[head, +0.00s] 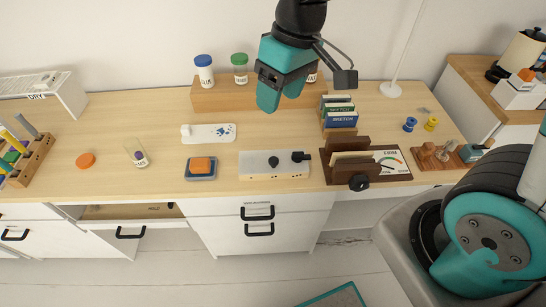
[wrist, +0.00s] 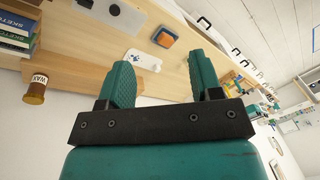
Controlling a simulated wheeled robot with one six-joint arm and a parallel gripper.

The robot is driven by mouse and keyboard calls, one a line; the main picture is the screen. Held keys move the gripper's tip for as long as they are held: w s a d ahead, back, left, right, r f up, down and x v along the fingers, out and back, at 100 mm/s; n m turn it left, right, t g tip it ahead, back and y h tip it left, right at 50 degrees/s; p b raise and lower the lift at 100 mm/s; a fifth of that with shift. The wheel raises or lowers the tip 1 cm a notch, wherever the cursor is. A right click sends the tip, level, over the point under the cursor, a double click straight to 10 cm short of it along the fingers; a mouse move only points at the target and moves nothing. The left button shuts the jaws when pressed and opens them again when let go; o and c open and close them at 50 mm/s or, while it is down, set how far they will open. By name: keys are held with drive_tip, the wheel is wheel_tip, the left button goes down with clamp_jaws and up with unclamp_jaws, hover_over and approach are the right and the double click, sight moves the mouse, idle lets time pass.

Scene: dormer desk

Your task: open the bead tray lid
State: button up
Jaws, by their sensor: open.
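No label naming a bead tray can be read. A low pale grey box (head: 258,171) stands near the desk's front edge, with a dark round knob and a black fitting on top; I cannot tell whether it is the bead tray or whether its top is a lid. Part of it shows at the top of the wrist view (wrist: 127,20). My gripper (head: 281,96) is high above the back of the desk, near the wooden riser, apart from the box. In the wrist view its two teal fingers (wrist: 160,82) are spread wide with nothing between them.
Jars stand on the wooden riser (head: 220,98). Books (head: 340,118) and a brown wooden holder (head: 337,177) are right of the box. A blue dish with an orange block (head: 201,165) and a white paw-print plate (head: 214,131) are left. A drawer (head: 130,212) stands partly open.

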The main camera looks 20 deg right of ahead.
sight(274, 160)
drive_tip(key=w+d+f+h+b, duration=0.2)
drive_tip(key=w+d+f, duration=0.1)
drive_tip(key=w+f, duration=1)
drive_tip(key=shift+m, duration=0.3)
drive_tip(key=f+p, duration=0.1)
drive_tip(key=f, duration=0.5)
drive_tip(key=s+f+p, duration=0.1)
drive_tip(key=f, duration=0.6)
drive_tip(key=f+p, duration=0.1)
drive_tip(key=f, duration=0.5)
drive_tip(key=shift+s+d+f, duration=0.1)
drive_tip(key=shift+s+f, duration=0.05)
drive_tip(key=shift+s, duration=0.25)
